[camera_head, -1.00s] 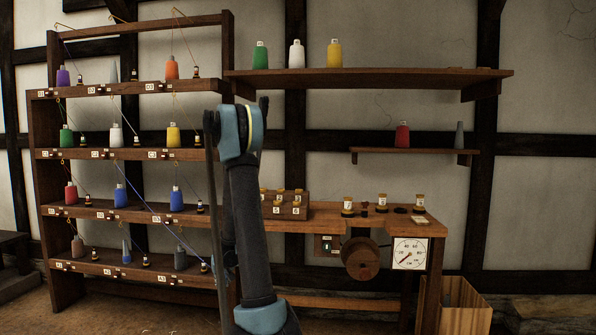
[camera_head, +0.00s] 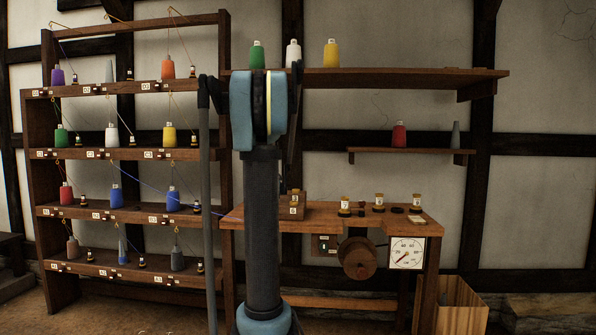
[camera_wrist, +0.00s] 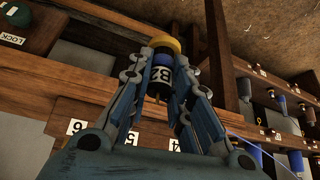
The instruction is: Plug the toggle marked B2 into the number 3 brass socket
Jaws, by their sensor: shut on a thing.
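The toggle marked B2 (camera_wrist: 161,73) shows in the wrist view, with a yellow end, a blue band and a white label. My gripper (camera_wrist: 165,75) is shut on it. In the head view my arm hides the gripper and toggle. A wooden block with number plates (camera_wrist: 105,132) lies beyond the fingers in the wrist view, with 6, 5 and 4 readable. In the head view the block (camera_head: 302,209) shows only its right end with a 6. I cannot make out the number 3 brass socket in either view. The toggle appears apart from the block.
The rack of coloured spools (camera_head: 120,150) stands at left, with a blue thread (camera_head: 165,197) running from it behind my arm. A wooden bin (camera_head: 460,300) stands at right.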

